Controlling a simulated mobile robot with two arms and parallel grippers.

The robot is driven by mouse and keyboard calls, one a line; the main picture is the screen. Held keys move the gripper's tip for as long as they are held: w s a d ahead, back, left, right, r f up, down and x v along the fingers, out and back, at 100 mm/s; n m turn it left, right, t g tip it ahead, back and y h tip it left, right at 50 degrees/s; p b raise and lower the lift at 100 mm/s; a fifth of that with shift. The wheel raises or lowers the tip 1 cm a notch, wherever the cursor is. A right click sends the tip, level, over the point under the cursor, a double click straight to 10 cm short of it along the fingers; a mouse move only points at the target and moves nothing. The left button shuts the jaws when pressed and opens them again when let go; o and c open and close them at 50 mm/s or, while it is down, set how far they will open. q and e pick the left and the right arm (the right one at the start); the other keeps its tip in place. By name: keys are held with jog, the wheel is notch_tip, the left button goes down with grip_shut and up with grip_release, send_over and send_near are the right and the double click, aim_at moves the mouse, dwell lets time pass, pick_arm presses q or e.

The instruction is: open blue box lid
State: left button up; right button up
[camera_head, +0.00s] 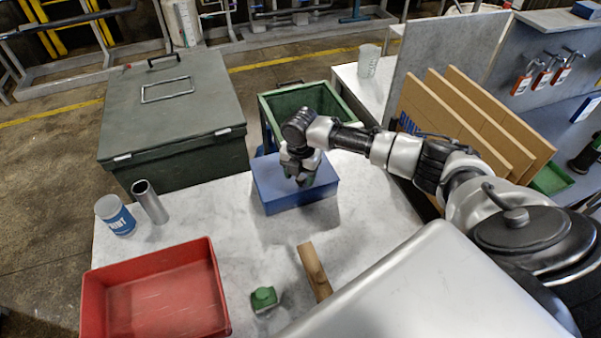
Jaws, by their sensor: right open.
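The blue box (268,190) stands on the back part of the grey-white table, with its lid down flat. My right arm reaches in from the right, and my right gripper (301,180) points down over the lid's middle. The gripper is open with nothing visible between its fingers. I cannot tell whether the fingertips touch the lid. The gripper hides part of the lid's top and back edge. My left gripper is not in view.
A red tray (217,299) fills the table's front left. A paint can (116,216) and metal tube (150,202) stand behind it. A green object (264,298) and wooden piece (315,272) lie in front. A green bin (336,103) is behind the box; cardboard sheets (470,122) stand right.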

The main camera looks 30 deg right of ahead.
jog(key=shift+f, duration=0.45)
jog(key=shift+c, duration=0.3)
grip_shut()
jog(key=shift+w, duration=0.1)
